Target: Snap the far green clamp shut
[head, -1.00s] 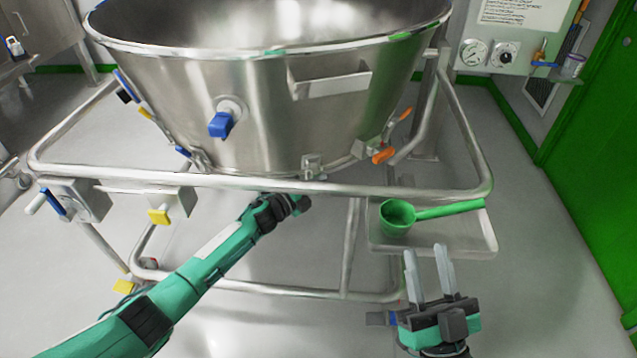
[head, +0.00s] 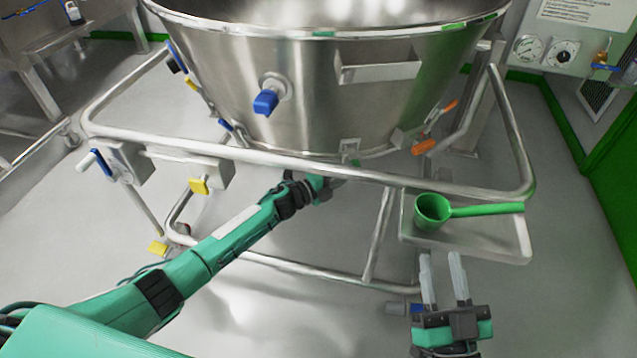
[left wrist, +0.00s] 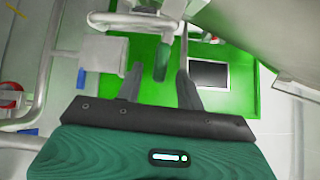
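A dark green handle (left wrist: 162,60), which looks like the green clamp, stands between the fingertips of my left gripper (left wrist: 158,75) in the left wrist view. The fingers are apart, with gaps visible on both sides of the handle. In the head view my left gripper (head: 325,188) reaches under the front rail, below the steel bowl (head: 320,90); its fingertips are hidden there. A small green bit shows at the bowl's lower edge (head: 352,162), but the clamp itself is not clear in this view. My right gripper (head: 444,280) is open and empty, low at the right.
A tubular steel rail (head: 300,163) runs around the bowl, just above my left gripper. A green scoop (head: 433,210) lies on a steel tray (head: 510,240) above my right gripper. Blue (head: 266,102), orange (head: 424,146) and yellow (head: 198,185) handles stick out nearby.

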